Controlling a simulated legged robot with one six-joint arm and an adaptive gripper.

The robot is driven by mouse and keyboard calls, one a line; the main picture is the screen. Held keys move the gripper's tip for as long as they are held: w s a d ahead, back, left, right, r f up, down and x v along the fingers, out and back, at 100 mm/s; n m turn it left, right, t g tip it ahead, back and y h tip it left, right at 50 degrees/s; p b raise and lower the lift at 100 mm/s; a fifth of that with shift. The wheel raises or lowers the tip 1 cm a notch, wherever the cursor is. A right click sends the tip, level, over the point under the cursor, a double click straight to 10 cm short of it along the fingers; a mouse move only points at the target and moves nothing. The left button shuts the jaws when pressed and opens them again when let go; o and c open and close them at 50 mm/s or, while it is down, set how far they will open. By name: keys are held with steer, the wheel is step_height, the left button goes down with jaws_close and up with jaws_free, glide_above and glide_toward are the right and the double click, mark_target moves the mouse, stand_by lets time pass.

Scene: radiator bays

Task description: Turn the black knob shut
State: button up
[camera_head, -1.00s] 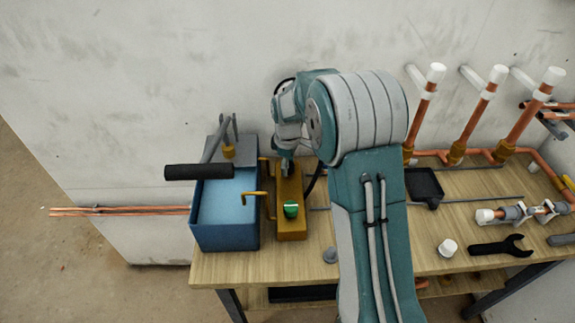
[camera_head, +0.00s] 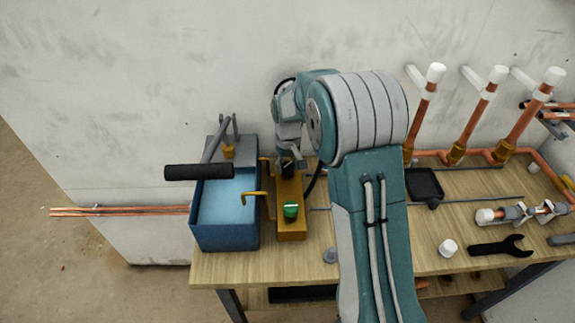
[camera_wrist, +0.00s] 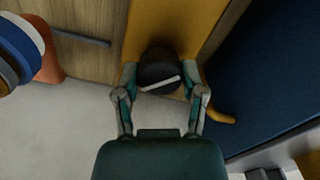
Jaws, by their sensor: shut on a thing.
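The black knob (camera_wrist: 157,68) stands on the yellow-brown block and carries a pale pointer line, slightly tilted, in the wrist view. My gripper (camera_wrist: 160,78) has a finger on each side of the knob and is shut on it. In the head view my gripper (camera_head: 287,165) is at the back end of the yellow-brown block (camera_head: 292,225), where the knob is mostly hidden by it. A green knob (camera_head: 291,211) sits at the near end of the same block.
A blue tank (camera_head: 225,240) with a black-handled lever (camera_head: 198,171) stands left of the block. Upright copper pipes (camera_head: 470,130), a black tray (camera_head: 424,184), a white cap (camera_head: 447,248) and a wrench (camera_head: 500,247) are to the right. The wall is close behind.

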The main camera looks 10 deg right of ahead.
steer(key=m, duration=0.4)
steer(key=shift+s+f+m, duration=0.1)
steer(key=shift+f+m, duration=0.05)
steer(key=shift+m, duration=2.15)
steer(key=o, duration=1)
steer(key=shift+o, duration=0.8)
steer(key=shift+a, duration=0.1)
